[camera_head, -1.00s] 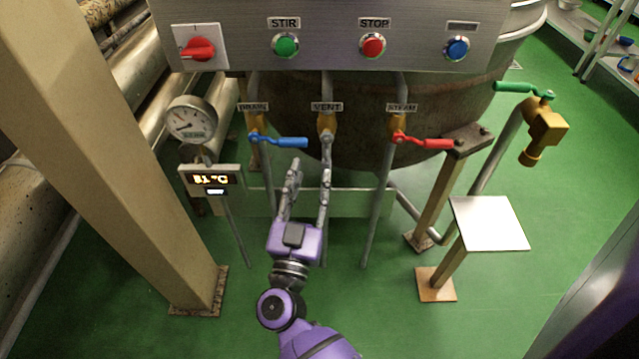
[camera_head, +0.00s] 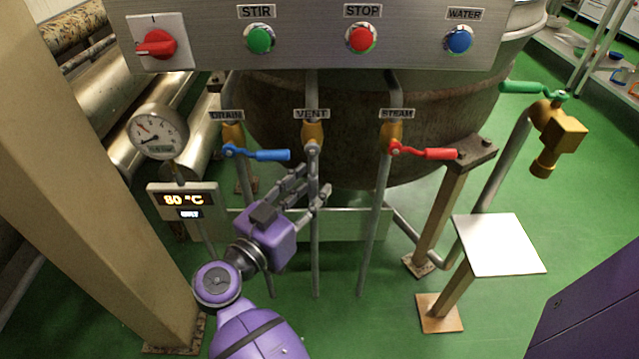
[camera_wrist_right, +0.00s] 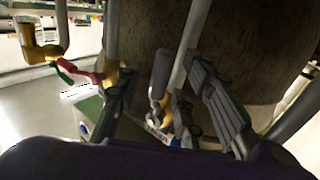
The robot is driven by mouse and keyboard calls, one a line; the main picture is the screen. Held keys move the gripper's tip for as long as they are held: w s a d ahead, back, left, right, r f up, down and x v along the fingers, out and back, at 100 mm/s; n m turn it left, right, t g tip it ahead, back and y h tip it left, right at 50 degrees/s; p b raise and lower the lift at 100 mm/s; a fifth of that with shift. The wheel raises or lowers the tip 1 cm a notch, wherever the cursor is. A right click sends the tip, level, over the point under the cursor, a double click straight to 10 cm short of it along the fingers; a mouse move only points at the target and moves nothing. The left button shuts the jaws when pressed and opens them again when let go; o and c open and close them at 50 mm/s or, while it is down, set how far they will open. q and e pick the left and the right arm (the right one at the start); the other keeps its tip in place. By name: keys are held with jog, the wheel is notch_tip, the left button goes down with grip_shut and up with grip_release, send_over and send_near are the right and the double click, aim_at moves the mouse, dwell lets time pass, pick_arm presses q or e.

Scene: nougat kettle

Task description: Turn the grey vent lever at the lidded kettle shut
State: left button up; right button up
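The grey vent lever (camera_head: 313,165) hangs down from the brass vent valve (camera_head: 312,133) under the VENT label, in line with its pipe. The lidded kettle (camera_head: 350,150) is behind it; its lid is out of view. My right gripper (camera_head: 312,180) reaches up from the lower left, its fingers spread around the lower lever area. The right wrist view shows the grey lever (camera_wrist_right: 158,75) near the dark fingers (camera_wrist_right: 205,95), with a gap between them. I cannot tell whether a finger touches it. My left gripper is not in view.
The blue drain lever (camera_head: 260,154) is left of the vent, the red steam lever (camera_head: 425,153) right. A gauge (camera_head: 158,132) and temperature display (camera_head: 184,200) stand near a beige post (camera_head: 90,200). A small plate (camera_head: 498,244) stands at right. Green floor is open below.

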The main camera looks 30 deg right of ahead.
jog(key=shift+b+x, duration=0.3)
jog(key=shift+x, duration=0.5)
jog(key=shift+c, duration=0.5)
grip_shut()
